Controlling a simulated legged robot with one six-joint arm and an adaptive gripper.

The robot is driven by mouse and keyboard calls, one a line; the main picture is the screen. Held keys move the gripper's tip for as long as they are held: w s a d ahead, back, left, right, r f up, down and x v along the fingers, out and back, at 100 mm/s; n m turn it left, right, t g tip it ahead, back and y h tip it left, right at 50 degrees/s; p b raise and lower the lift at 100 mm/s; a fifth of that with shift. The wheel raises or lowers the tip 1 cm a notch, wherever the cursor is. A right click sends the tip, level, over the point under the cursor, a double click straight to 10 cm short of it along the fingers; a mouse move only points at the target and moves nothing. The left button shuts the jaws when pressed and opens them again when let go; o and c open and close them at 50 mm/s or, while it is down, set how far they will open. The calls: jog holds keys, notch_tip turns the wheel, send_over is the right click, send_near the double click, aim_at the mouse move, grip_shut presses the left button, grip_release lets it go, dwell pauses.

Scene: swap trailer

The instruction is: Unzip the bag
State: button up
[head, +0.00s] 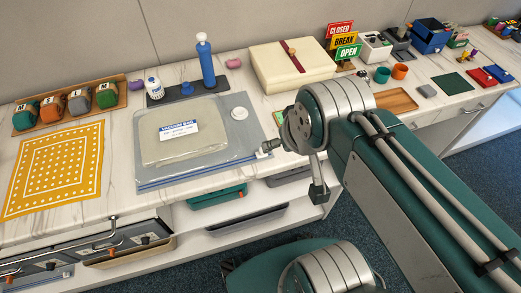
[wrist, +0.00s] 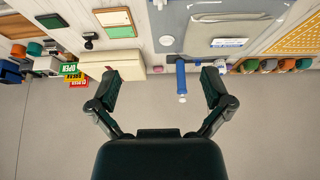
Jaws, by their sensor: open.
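The bag (head: 208,147) is a clear vacuum bag lying flat on a blue-grey mat (head: 243,167) on the counter. A beige folded item (head: 180,143) with a "VACUUM BAG" label is inside it. A round white valve (head: 239,113) sits at its upper right. A small grey piece (head: 270,146) shows at its right edge; I cannot tell if it is the zip slider. The bag also shows upside down at the top of the wrist view (wrist: 250,30). My gripper (wrist: 158,78) is open and empty, its fingers apart and clear of the bag. My arm hides part of the counter.
A blue pump (head: 206,63) stands on a dark tray behind the bag. A cream box (head: 292,67) is to its right. Several coloured pouches (head: 78,103) and a yellow dotted cloth (head: 57,168) lie at left. Open drawers and shelves are below the counter.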

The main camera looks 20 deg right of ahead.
jog(key=shift+w, duration=0.1)
jog(key=c, duration=0.7)
jog(key=g, duration=0.6)
send_over(261, 149)
notch_tip(261, 149, down, 12)
notch_tip(261, 149, down, 11)
jog(key=shift+r, duration=0.15)
grip_shut()
